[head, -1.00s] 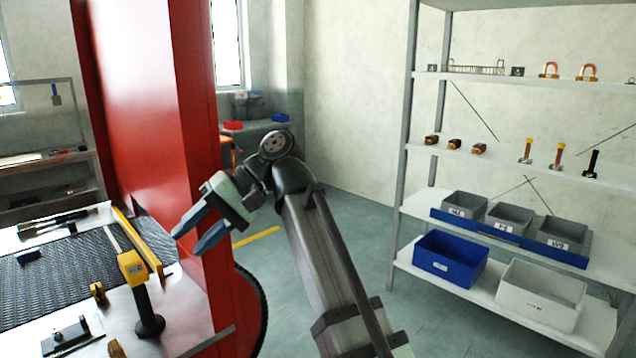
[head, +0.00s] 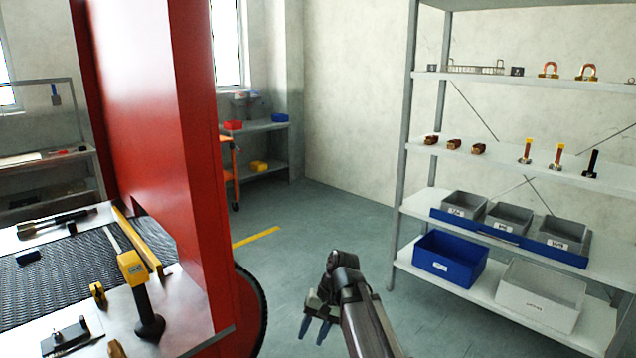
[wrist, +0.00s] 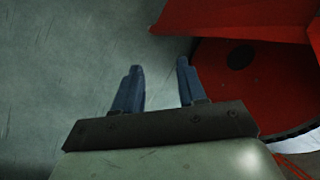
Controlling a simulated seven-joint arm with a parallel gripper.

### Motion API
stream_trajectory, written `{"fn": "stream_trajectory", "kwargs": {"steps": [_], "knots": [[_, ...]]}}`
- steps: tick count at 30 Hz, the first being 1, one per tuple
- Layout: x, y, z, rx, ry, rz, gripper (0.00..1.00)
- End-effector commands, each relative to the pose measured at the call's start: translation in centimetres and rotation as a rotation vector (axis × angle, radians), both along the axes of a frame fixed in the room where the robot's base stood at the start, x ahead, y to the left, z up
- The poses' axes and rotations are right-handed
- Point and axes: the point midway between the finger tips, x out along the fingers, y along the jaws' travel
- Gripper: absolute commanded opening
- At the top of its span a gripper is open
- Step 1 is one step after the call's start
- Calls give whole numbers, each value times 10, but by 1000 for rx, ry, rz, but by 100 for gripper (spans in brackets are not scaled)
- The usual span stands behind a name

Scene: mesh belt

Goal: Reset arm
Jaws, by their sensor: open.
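My gripper (head: 315,328) is low over the grey floor in the head view, between the red machine column and the shelf rack. Its fingers point down and towards the lower left. In the wrist view my gripper (wrist: 158,88) shows two blue fingers with a clear gap and nothing between them. The red machine column (head: 150,120) stands to the left of the gripper, and its red base with a dark round rim (wrist: 250,85) shows on the right in the wrist view, apart from the fingers.
The shelf rack (head: 400,140) on the right holds a blue bin (head: 450,262), a white bin (head: 540,298) and small parts. The belt table (head: 190,310) with a yellow-headed post (head: 134,268) is at the left. Open floor (head: 300,230) lies between.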

Motion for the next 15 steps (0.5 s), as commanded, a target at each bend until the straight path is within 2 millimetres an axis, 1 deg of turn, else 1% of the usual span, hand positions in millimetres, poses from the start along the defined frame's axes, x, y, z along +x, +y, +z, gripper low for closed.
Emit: {"fn": "stream_trajectory", "kwargs": {"steps": [1,3,8,9,15], "knots": [[-4,-9,-20,-19,12,-9,41],[-8,-19,-45,-42,25,-16,41],[-22,-37,-97,-82,52,-26,41],[-27,-41,-110,-90,60,-28,41],[-54,-62,-170,-130,95,-30,41]]}}
